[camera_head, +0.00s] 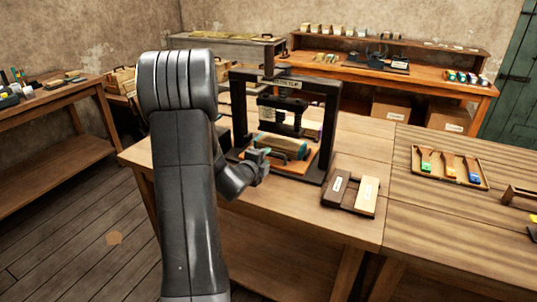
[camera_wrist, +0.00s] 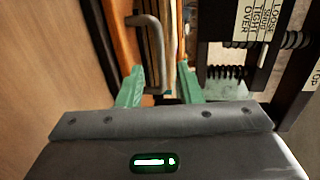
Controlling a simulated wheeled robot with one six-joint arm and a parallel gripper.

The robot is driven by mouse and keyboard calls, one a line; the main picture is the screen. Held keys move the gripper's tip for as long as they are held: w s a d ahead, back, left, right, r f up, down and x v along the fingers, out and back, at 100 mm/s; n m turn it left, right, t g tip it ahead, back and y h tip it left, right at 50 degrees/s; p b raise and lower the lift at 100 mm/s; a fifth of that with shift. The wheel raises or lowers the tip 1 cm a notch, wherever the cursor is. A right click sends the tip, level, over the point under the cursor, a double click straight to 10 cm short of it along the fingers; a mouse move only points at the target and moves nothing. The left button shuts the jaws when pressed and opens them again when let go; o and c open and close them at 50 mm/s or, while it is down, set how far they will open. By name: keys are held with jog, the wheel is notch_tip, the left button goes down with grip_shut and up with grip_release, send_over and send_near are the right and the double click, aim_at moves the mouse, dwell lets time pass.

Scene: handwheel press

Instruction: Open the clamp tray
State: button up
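The clamp tray (camera_head: 297,166) is an orange wooden board at the foot of the black press frame (camera_head: 332,115), with a green, rounded piece on top. Its grey bent handle (camera_wrist: 158,45) shows in the wrist view, in front of the orange wood (camera_wrist: 125,38). My gripper (camera_wrist: 158,84) has its two green fingers apart, one on each side of the handle's lower end. I see a gap to the right finger; whether the left one touches is unclear. In the head view my gripper (camera_head: 262,166) is at the tray's front left, partly hidden by my arm.
Dark and pale labelled blocks (camera_head: 366,195) lie right of the press on the workbench. A wooden tray with coloured tools (camera_head: 449,166) lies farther right. In the wrist view, a dark press part with labels and springs (camera_wrist: 235,72) stands close right of my fingers.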

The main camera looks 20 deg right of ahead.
aim_at(271, 153)
jog(key=shift+x, duration=1.65)
grip_shut()
